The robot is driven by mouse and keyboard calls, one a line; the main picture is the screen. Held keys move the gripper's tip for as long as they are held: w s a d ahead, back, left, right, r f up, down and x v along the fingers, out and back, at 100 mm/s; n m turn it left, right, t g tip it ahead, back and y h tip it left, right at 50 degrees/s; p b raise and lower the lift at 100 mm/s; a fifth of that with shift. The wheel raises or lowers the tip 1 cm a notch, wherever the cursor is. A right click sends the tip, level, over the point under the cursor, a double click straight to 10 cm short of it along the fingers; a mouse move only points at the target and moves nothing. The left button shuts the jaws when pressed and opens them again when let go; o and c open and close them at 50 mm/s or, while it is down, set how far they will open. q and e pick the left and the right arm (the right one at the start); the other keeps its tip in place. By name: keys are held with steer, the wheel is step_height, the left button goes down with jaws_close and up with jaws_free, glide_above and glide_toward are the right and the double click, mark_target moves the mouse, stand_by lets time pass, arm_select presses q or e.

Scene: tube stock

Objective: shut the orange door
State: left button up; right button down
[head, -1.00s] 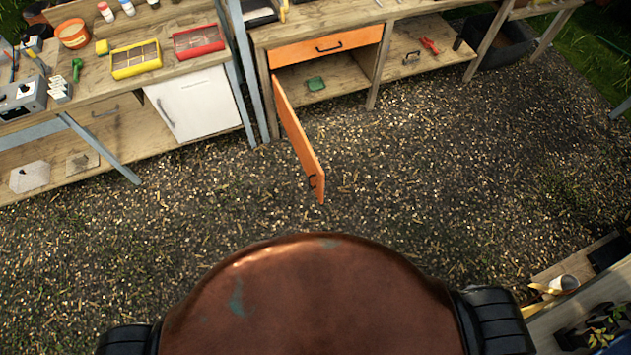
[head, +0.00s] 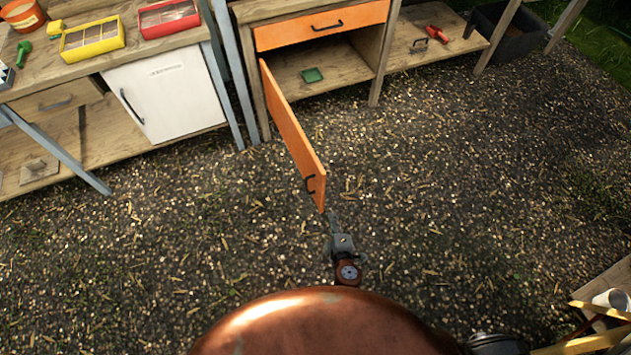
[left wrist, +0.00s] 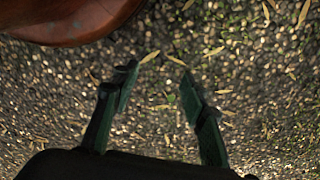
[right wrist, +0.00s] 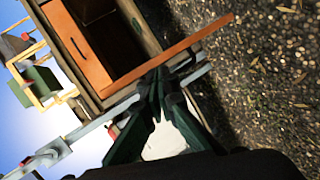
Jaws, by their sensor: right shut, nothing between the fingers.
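The orange door (head: 293,135) stands wide open, hinged at the left side of the cabinet (head: 345,65) and swung out over the gravel. Its dark handle (head: 310,184) is near its free end. My right gripper (head: 333,218) is shut and empty, just off the door's free edge in the head view. In the right wrist view the shut fingertips (right wrist: 158,74) overlap the door (right wrist: 190,45); I cannot tell whether they touch it. My left gripper (left wrist: 152,75) is open and empty above the gravel, and shows only in the left wrist view.
An orange drawer (head: 320,25) sits above the open compartment, which holds a green item (head: 312,75). A white cabinet door (head: 165,95) and a blue-grey post (head: 222,75) stand to the left. Open gravel (head: 450,180) lies to the right.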

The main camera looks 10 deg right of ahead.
steer(key=w+a+r+n+t+y+b, duration=0.1)
steer(key=w+a+r+n+t+b, duration=0.15)
steer(key=a+r+t+b, duration=0.6)
arm_select(q)
steer(key=shift+s+d+r+g+b, duration=0.15)
steer(key=shift+r+b, duration=0.45)
steer(key=shift+s+d+r+g+b, duration=0.15)
steer(key=shift+s+r+g+b, duration=0.05)
steer(key=shift+r+b, duration=0.4)
steer(key=shift+s+d+r+g+b, duration=0.15)
steer(key=shift+r+b, duration=0.4)
steer(key=shift+b, duration=0.1)
arm_select(e)
steer(key=w+d+f+g, duration=0.1)
steer(key=w+d+g, duration=0.3)
steer(key=w, duration=0.6)
steer(key=shift+d+f, duration=0.25)
steer(key=shift+f, duration=0.15)
steer(key=shift+d+n, duration=0.1)
steer(key=shift+n, duration=0.15)
